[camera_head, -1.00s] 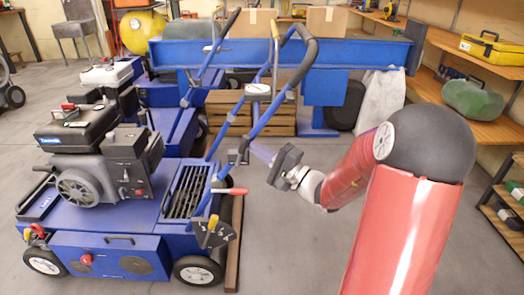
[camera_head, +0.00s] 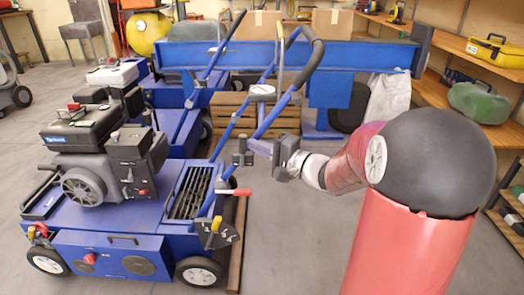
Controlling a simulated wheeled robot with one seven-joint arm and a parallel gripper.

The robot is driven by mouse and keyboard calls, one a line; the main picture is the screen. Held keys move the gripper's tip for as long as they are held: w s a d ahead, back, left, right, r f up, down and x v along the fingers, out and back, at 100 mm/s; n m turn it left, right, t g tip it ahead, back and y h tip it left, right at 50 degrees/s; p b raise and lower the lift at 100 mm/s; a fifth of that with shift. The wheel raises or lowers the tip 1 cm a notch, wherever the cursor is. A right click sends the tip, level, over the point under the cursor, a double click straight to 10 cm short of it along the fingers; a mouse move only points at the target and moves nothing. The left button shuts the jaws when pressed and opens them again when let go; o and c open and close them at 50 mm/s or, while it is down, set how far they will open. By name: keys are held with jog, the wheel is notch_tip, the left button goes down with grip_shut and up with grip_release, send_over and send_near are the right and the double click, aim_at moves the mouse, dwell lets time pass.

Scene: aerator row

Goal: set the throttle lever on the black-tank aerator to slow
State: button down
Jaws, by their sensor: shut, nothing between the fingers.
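The black-tank aerator stands in front at left, a blue machine with a black tank (camera_head: 78,125) on its engine. On its handlebar post sits a small dark box with a short upright lever (camera_head: 242,152). Lower down, a dark quadrant plate carries a yellow-tipped lever (camera_head: 214,232), and a red-gripped lever (camera_head: 235,192) sticks out above it. I cannot tell for sure which is the throttle, nor read any slow mark. My gripper (camera_head: 252,146) is shut and empty, its fingers pointing left, right beside the small dark box. Whether they touch it is unclear.
A second blue aerator with a white tank (camera_head: 111,72) stands behind. The blue handlebar (camera_head: 299,78) rises close to my gripper. Wooden crates (camera_head: 228,108) and a blue beam (camera_head: 290,55) are at the back. Shelves line the right wall.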

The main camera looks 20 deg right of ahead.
jog(key=shift+w+a+r+n+g+h+b, duration=0.2)
jog(key=shift+a+r+n+g+h+b, duration=0.15)
jog(key=shift+a+n+g+h, duration=0.3)
jog(key=shift+w+a+r+n+g+h+b, duration=0.2)
jog(key=shift+a+r+n+g+h+b, duration=0.15)
jog(key=shift+a+n+g+h, duration=0.3)
